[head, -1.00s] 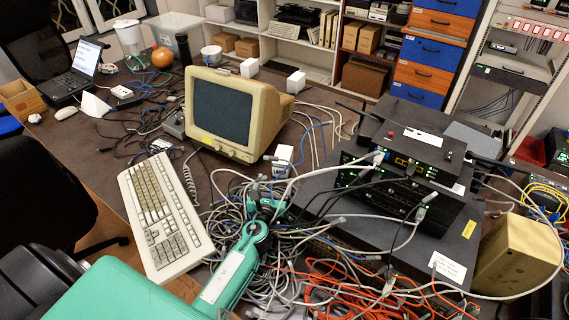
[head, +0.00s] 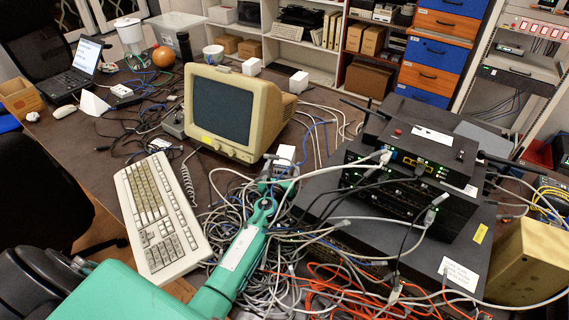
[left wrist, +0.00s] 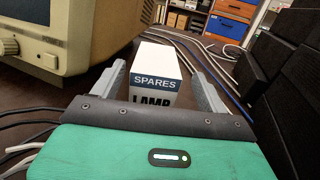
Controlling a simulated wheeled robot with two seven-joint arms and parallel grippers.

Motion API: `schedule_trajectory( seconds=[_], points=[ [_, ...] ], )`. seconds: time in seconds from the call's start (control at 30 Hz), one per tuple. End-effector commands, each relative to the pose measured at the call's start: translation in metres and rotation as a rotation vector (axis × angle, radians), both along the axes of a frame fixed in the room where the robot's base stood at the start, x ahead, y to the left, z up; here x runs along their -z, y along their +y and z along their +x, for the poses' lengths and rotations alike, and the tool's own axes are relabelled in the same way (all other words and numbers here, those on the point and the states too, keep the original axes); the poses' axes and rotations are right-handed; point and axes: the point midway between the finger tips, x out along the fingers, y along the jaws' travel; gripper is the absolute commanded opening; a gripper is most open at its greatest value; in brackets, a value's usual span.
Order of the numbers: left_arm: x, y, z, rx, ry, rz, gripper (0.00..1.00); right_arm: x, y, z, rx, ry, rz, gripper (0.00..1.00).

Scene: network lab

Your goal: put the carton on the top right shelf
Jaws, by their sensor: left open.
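A small white carton with a blue band reading SPARES and the word LAMP (left wrist: 155,78) stands upright on the dark table in the left wrist view. In the head view the carton (head: 285,154) is just right of the beige monitor. My left gripper (head: 277,184) is open, with its grey fingers on either side of the carton, as the left wrist view shows. My right gripper is not in view. White shelves (head: 305,60) and a wooden shelf unit with boxes stand at the back.
The beige monitor (head: 226,108) is close on the left and stacked network gear (head: 415,165) on the right. A keyboard (head: 158,215) lies left of my arm. Tangled cables cover the table around it. Two other white boxes (head: 298,83) (head: 251,67) stand behind the monitor.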

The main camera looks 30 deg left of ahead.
Motion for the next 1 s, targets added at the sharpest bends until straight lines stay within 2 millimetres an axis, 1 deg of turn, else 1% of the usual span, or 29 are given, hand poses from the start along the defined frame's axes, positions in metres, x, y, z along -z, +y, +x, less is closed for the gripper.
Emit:
schedule_trajectory(
  seconds=[0.3, 0.4, 0.53, 0.7, 0.77, 0.9, 1.0],
  points=[
    [0.0, 0.015, 0.037, 0.0, -0.002, -0.003, 0.76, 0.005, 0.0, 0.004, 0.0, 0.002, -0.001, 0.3],
    [0.0, 0.017, 0.045, 0.0, -0.002, -0.003, 0.76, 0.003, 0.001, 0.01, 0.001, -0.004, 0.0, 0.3],
    [0.0, 0.018, 0.048, 0.0, -0.001, -0.002, 0.76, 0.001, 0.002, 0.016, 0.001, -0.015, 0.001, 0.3],
    [-0.001, 0.018, 0.048, 0.0, 0.0, -0.001, 0.76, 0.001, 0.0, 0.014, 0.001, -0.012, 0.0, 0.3],
    [-0.001, 0.018, 0.048, 0.0, 0.0, -0.001, 0.65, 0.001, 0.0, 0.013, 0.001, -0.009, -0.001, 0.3],
    [-0.001, 0.018, 0.048, 0.0, 0.0, -0.001, 0.37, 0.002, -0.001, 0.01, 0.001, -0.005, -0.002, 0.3],
    [-0.001, 0.018, 0.048, 0.0, -0.002, 0.0, 0.19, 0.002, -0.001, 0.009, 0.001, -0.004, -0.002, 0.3]
  ],
)
